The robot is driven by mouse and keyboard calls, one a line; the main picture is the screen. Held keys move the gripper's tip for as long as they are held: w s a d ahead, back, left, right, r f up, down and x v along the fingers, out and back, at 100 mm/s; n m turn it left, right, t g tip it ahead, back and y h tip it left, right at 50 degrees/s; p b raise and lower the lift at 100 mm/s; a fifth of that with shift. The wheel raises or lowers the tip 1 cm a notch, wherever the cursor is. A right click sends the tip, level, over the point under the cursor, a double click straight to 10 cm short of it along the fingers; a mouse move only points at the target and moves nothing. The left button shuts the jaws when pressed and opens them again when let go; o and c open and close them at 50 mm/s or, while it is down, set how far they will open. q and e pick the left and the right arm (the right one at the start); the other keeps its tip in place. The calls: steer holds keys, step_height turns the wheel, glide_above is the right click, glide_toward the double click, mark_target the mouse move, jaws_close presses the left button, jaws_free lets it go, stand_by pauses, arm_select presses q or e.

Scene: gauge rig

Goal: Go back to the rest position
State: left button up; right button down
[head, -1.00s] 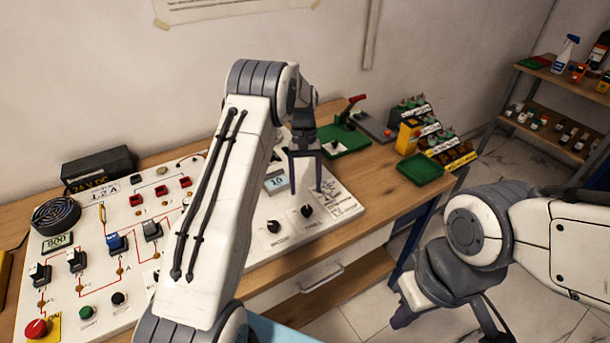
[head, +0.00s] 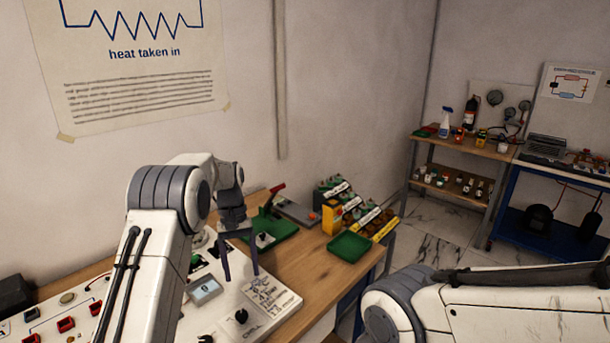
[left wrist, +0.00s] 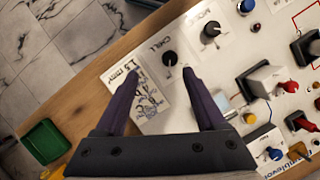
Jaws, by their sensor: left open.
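My left gripper (head: 239,262) hangs open and empty above the right end of the white panel (head: 270,298). In the left wrist view its two dark fingers (left wrist: 160,72) are spread apart over the panel's printed label, with a black knob (left wrist: 170,58) between and just beyond the tips. I cannot tell its exact height, but nothing is between the fingers. My right arm (head: 500,310) enters from the lower right in the head view; its gripper is out of the frame.
A green tray (head: 349,247) and racks of bottles (head: 350,205) stand right on the wooden bench (head: 310,262). A device with a red lever (head: 272,215) stands behind the gripper. A shelf (head: 455,150) and blue-framed table (head: 560,178) stand far right, with marble floor between.

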arm_select(q)
steer(key=s+d+r+m+t+y, duration=0.1)
steer(key=s+d+r+m, duration=0.25)
steer(key=s+d, duration=0.35)
steer(key=s+d+r+m+t, duration=0.1)
steer(key=s+d+r+m, duration=0.1)
steer(key=s+d+r, duration=0.35)
steer(key=s+d+f+m+t, duration=0.1)
steer(key=s+m, duration=0.2)
steer(key=s, duration=0.7)
steer(key=s+d+f+m, duration=0.1)
steer(key=s+d+m, duration=0.1)
steer(key=s, duration=0.8)
steer(key=shift+s+d+f+m+t, duration=0.3)
steer(key=shift+s+m+t, duration=0.1)
steer(key=shift+m, duration=0.25)
